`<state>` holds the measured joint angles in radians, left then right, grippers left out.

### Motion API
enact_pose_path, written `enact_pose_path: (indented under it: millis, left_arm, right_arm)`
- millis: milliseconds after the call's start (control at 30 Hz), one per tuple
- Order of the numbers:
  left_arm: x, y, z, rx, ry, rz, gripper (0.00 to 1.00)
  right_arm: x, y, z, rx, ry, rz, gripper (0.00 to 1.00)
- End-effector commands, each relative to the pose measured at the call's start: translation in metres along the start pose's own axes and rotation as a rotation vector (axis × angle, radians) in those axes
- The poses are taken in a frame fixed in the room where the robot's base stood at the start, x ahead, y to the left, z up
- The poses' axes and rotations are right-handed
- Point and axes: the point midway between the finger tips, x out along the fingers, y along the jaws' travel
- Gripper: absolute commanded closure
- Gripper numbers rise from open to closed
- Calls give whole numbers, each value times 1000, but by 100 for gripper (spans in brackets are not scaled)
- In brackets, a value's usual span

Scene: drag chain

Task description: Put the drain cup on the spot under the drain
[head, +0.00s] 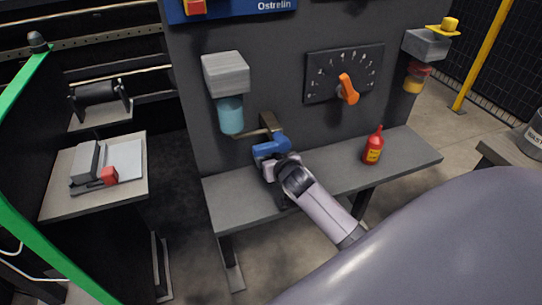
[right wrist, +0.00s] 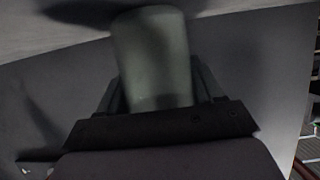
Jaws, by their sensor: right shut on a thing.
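My right gripper (head: 273,163) is over the grey bench, near the wall, in the head view. In the right wrist view, a pale grey-green cylinder, seemingly the drain cup (right wrist: 152,58), stands between the fingers of the gripper (right wrist: 155,95), which is shut on it. A blue piece (head: 271,147) shows at the gripper's tip in the head view; I cannot tell whether it is part of the cup. A brownish bracket or spout (head: 268,122) is on the wall just above it. The spot under the drain cannot be made out. My left gripper is not in view.
A grey block with a teal bowl (head: 230,115) hangs on the wall to the left. A red bottle (head: 373,147) stands on the bench (head: 408,158) to the right. A dial with an orange handle (head: 348,90) is above. The bench is clear between gripper and bottle.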

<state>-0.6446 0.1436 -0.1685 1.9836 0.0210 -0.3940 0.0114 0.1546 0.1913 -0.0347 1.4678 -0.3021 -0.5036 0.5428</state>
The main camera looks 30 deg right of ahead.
Motion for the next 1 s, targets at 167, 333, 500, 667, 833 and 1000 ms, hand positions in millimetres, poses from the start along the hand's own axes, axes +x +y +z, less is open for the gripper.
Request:
enact_pose_path:
  millis: [167, 333, 500, 667, 833, 1000]
  left_arm:
    - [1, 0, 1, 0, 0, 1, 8]
    - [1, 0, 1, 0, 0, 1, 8]
    - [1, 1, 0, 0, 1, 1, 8]
    - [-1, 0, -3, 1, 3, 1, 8]
    - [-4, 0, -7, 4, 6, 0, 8]
    - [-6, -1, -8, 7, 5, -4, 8]
  right_arm:
    - [1, 0, 4, 0, 0, 0, 27]
    - [1, 0, 3, 0, 0, 0, 8]
    - [1, 0, 3, 0, 0, 0, 8]
    - [-5, 0, 1, 0, -2, 0, 8]
    - [-26, -1, 0, 0, -1, -2, 8]
    - [-55, 0, 0, 1, -1, -1, 8]
